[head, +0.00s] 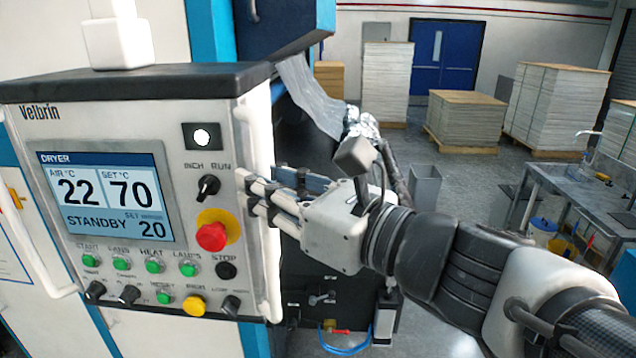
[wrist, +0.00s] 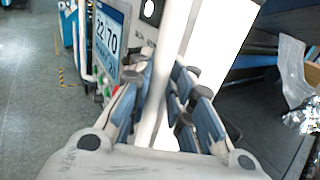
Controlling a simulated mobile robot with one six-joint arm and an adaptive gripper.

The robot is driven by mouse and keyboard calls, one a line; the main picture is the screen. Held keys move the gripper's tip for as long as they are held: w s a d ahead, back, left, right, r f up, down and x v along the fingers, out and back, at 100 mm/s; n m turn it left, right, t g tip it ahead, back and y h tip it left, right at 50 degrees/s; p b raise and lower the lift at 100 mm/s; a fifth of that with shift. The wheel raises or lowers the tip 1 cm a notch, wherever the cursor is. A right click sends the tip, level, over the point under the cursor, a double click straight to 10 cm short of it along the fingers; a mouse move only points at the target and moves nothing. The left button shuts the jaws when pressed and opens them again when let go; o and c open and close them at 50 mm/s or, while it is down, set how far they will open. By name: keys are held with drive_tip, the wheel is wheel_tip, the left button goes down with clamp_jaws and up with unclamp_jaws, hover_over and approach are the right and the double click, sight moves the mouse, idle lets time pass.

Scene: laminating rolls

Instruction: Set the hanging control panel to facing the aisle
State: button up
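The control panel (head: 110,130) is a white box with a dark top, hanging from a white post at the left of the head view. Its screen, knobs and buttons face my head camera. A white vertical handle bar (head: 263,140) runs down its right edge. My gripper (head: 275,190) is at this bar, level with the screen. In the wrist view the bar (wrist: 178,50) passes between the two blue-padded fingers (wrist: 165,80). Contact on the left side cannot be told.
A red stop button (head: 211,237) on a yellow ring sits close to the fingertips. Dark machine parts and a silvery film (head: 312,95) lie behind my gripper. Stacked sheets (head: 465,115) and a metal table (head: 560,190) stand farther right, with open grey floor between.

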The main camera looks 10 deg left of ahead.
drive_tip(key=o, duration=0.3)
drive_tip(key=shift+d, duration=0.1)
drive_tip(key=shift+o, duration=0.2)
drive_tip(key=v, duration=1.2)
